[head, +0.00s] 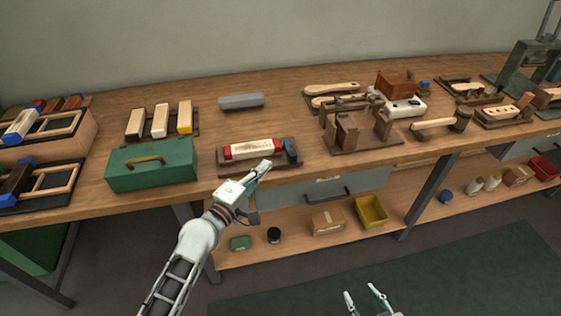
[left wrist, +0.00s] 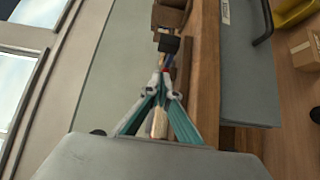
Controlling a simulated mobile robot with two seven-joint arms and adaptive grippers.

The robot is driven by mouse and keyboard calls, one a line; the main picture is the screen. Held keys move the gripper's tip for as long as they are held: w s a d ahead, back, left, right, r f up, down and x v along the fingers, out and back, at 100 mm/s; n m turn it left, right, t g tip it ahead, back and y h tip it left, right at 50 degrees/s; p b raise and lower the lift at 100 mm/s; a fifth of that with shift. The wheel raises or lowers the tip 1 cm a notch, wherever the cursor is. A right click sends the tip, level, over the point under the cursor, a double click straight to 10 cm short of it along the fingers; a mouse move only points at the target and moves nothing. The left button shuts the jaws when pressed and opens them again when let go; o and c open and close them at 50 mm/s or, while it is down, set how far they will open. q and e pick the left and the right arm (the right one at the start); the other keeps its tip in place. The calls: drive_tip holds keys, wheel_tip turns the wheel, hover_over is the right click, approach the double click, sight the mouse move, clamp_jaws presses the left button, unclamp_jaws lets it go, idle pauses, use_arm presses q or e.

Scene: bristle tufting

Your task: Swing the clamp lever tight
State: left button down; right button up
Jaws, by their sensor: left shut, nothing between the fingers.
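The clamp fixture (head: 225,165) is a dark wooden base near the bench's front edge. It carries a pale brush block (head: 252,149) with red ends; part of this block also shows between the finger links in the left wrist view (left wrist: 159,124). At the fixture's right end are a dark upright piece with a blue part (head: 289,150); I cannot tell the lever's exact position. My left gripper (head: 266,165) is shut and empty, its tips close to that right end. I cannot tell whether they touch it. My right gripper (head: 365,296) is open and empty, low in front of the bench.
A green toolbox (head: 150,175) stands left of the fixture, and a grey block (head: 241,101) lies behind it. A wooden jig (head: 360,135) stands to the right. A drawer with a handle (head: 335,192) is under the bench edge. Bare bench top lies behind the fixture.

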use_arm(q)
drive_tip(key=w+d, duration=0.2)
drive_tip(key=d, duration=0.1)
drive_tip(key=shift+w+d, duration=0.15)
drive_tip(key=shift+w, duration=0.05)
drive_tip(key=shift+w+d, duration=0.2)
drive_tip(key=shift+d, duration=0.5)
use_arm(e)
drive_tip(key=shift+r, duration=0.1)
drive_tip(key=shift+d, duration=0.1)
